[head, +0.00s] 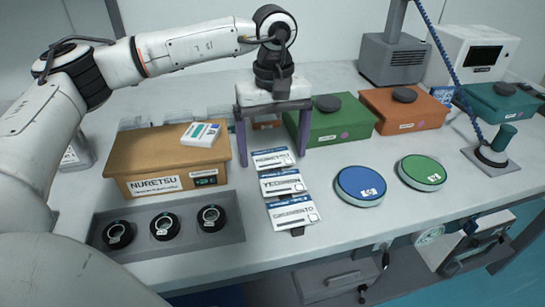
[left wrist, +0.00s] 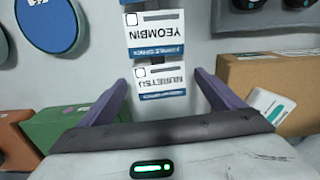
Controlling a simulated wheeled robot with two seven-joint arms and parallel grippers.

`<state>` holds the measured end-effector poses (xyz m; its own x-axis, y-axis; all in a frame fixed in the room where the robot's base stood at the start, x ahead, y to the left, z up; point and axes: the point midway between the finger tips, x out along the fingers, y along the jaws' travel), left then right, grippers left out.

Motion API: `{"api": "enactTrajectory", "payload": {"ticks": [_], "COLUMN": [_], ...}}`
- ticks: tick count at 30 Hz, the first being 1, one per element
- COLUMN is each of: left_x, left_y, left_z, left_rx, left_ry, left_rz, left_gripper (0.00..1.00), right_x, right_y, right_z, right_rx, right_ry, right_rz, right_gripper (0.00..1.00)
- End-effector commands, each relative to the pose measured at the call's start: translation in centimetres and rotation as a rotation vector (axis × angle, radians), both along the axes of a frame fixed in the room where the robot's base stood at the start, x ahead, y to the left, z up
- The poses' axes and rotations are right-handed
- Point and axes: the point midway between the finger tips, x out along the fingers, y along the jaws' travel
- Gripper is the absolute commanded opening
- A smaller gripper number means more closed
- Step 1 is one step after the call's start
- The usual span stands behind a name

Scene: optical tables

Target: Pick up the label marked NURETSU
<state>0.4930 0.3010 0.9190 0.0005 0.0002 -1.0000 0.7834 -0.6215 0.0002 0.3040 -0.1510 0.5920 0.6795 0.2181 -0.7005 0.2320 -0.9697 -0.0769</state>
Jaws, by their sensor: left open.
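The NURETSU label (left wrist: 160,80) is a white card with a blue band, upside down in the left wrist view. It is the farthest of three cards in a row on the table, and its small print is hard to read in the head view (head: 273,159). My left gripper (head: 272,158) is open above it, pointing down. In the left wrist view the purple fingers (left wrist: 161,83) stand on either side of the label, with gaps; nothing is held. My right gripper is not in view.
The YEOMBIN label (left wrist: 155,35) and a third card (head: 292,212) follow in the row. A brown box (head: 165,155) also marked NURETSU stands left, a green box (head: 335,122) right. Blue (head: 360,185) and green (head: 422,172) discs lie right; a tray (head: 185,250) of black rings lies front left.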

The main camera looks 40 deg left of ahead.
Motion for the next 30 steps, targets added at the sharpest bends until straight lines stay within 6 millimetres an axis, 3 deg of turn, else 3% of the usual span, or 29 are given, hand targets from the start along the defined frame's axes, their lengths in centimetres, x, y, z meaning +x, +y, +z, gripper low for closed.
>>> {"api": "enactTrajectory", "payload": {"ticks": [25, 30], "left_x": [-0.02, -0.01], "left_y": [-0.01, -0.02], "left_z": [-0.46, -0.45], "left_rx": [-0.001, -0.001], "left_ry": [0.001, 0.001], "left_rz": [0.0, 0.0], "left_gripper": [0.88, 0.6], "right_x": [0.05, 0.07], "right_y": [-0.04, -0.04], "right_z": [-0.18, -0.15], "right_rx": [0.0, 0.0], "right_ry": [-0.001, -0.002], "right_rz": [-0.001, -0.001], "right_gripper": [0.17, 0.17]}}
